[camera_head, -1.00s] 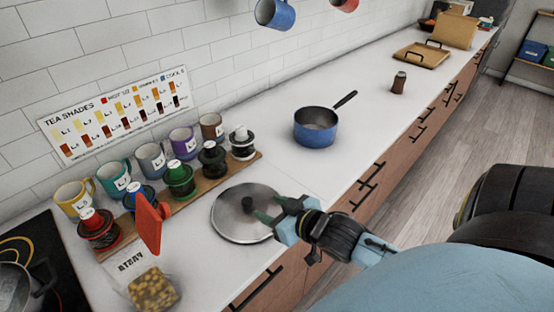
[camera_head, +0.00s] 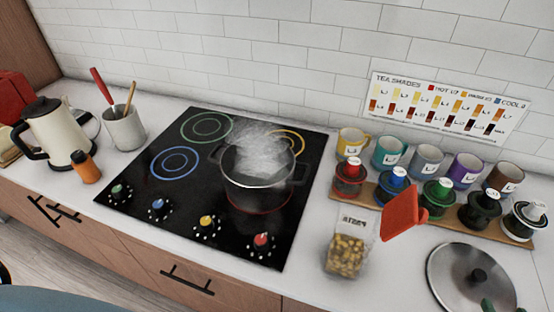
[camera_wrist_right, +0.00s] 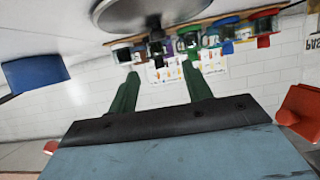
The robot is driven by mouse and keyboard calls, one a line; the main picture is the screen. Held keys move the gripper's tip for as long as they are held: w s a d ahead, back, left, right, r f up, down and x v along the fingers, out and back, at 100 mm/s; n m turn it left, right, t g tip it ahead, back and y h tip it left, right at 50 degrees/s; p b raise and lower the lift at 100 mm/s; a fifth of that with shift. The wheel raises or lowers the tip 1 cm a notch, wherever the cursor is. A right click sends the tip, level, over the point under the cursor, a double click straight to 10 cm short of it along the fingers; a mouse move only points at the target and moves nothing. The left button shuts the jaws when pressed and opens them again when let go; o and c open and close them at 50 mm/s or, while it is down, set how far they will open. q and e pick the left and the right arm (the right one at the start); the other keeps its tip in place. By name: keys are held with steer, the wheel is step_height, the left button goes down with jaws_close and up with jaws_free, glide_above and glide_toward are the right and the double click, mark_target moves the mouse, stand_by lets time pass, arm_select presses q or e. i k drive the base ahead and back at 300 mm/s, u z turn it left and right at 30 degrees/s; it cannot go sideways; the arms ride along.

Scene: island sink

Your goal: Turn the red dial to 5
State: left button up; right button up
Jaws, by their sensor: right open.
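The red dial (camera_head: 262,240) is at the front right of the black cooktop (camera_head: 140,190), in the head view. White marks ring it; its setting is too small to read. A steaming dark pot (camera_head: 258,180) stands behind it on the red-ringed burner. My right gripper (camera_wrist_right: 163,73) shows in the right wrist view with its two green fingers apart and nothing between them. In the head view only a green fingertip of it shows at the bottom right, by the metal lid (camera_head: 470,275), well right of the red dial. My left gripper is out of view.
Green (camera_head: 119,192), blue (camera_head: 158,208) and yellow (camera_head: 207,226) dials line the cooktop's front. Mugs and lidded jars stand behind. A kettle (camera_head: 57,133) and orange bottle (camera_head: 86,167) are left.

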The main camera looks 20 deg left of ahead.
mark_target(261, 240)
steer(key=u, duration=0.95)
